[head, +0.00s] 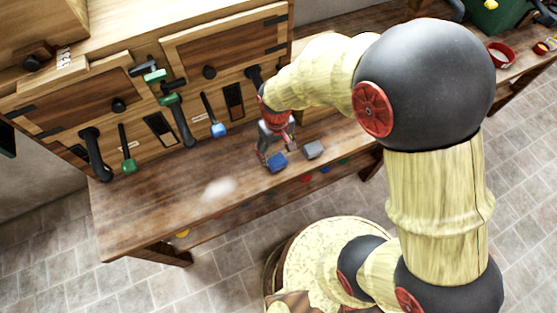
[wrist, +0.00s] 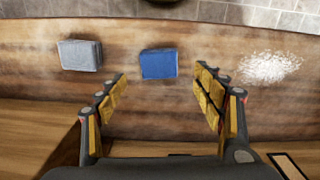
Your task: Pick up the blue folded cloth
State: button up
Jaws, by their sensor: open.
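The blue folded cloth (head: 277,162) lies on the wooden workbench, near its front edge. In the wrist view the blue cloth (wrist: 158,64) is a flat, roughly square pad, lying ahead of and between the spread fingers. My gripper (head: 272,152) is over the bench right beside the cloth in the head view. In the wrist view my gripper (wrist: 162,92) is open, with yellow finger pads wide apart and nothing between the tips. A grey folded cloth (head: 314,149) lies to the right of the blue one; it shows at left in the wrist view (wrist: 80,55).
The workbench (head: 140,210) has a white powdery patch (head: 218,189), also in the wrist view (wrist: 270,67). Bare bench lies between the cloths.

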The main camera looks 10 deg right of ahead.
aim_at(277, 161)
notch_tip(277, 161, down, 6)
jog(key=shift+r+b, duration=0.15)
jog(key=shift+b, duration=0.9)
jog(key=c, duration=0.3)
jog(key=c, duration=0.9)
jog(key=shift+r, duration=0.15)
jog(key=shift+c, duration=0.2)
